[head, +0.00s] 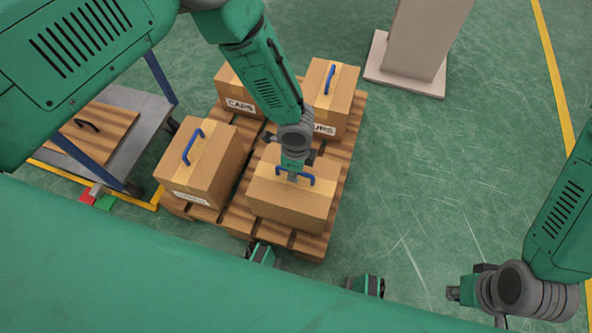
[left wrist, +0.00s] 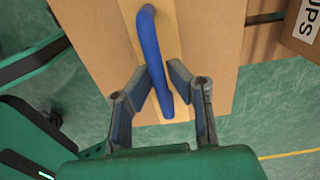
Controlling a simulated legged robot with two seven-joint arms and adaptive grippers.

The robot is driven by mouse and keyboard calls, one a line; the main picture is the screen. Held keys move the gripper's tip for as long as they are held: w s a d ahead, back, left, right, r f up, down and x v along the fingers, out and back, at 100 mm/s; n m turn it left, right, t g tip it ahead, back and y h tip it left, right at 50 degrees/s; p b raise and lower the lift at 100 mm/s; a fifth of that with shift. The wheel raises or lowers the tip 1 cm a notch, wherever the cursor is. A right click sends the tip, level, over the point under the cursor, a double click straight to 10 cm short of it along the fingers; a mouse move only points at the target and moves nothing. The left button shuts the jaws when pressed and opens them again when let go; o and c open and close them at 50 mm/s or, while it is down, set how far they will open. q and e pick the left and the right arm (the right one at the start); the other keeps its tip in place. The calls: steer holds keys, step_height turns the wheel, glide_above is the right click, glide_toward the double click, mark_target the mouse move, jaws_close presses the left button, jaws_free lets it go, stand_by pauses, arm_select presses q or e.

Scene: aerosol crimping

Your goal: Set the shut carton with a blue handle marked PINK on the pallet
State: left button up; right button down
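A shut brown carton (head: 288,208) with a tape strip and a blue handle is at the front right of the wooden pallet (head: 309,243). It looks upright and within the pallet's outline; I cannot tell whether its underside touches the slats. No PINK mark shows on its visible sides. My left gripper (head: 294,176) is over its top. In the left wrist view the gripper's fingers (left wrist: 159,70) close in from both sides on the middle of the blue handle (left wrist: 150,40). My right gripper (head: 462,292) is at the lower right, away from the pallet; its fingers are unclear.
Other cartons share the pallet: a blue-handled one (head: 202,160) at front left with an unreadable label, one marked CAPS (head: 228,88), and another (head: 333,90) at back right. A grey trolley (head: 128,100) stands left. A pillar (head: 424,45) stands behind. Floor right of the pallet is clear.

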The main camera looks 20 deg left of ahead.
arm_select(q)
steer(key=shift+r, duration=0.1)
step_height(320, 180, up, 12)
steer(key=p, duration=0.5)
steer(key=s+a+f+n+g+h, duration=0.1)
steer(key=s+a+n, duration=0.1)
steer(key=s+n, duration=0.35)
steer(key=s+a+f+n+g+h, duration=0.1)
steer(key=s+a+n, duration=0.1)
steer(key=s, duration=0.6)
steer(key=s+a+r+n+t+y, duration=0.1)
steer(key=s+a+n, duration=0.3)
steer(key=a+n, duration=0.1)
steer(key=s+a+r+n+t+y, duration=0.1)
steer(key=s+a+n, duration=0.3)
steer(key=a, duration=0.4)
steer(key=shift+r+n+t, duration=0.4)
steer(key=shift+r+n, duration=0.25)
steer(key=shift+r, duration=0.05)
steer(key=shift+s, duration=0.1)
step_height(320, 180, up, 12)
steer(key=p, duration=1.2)
steer(key=shift+r+p, duration=0.25)
steer(key=shift+p, duration=0.1)
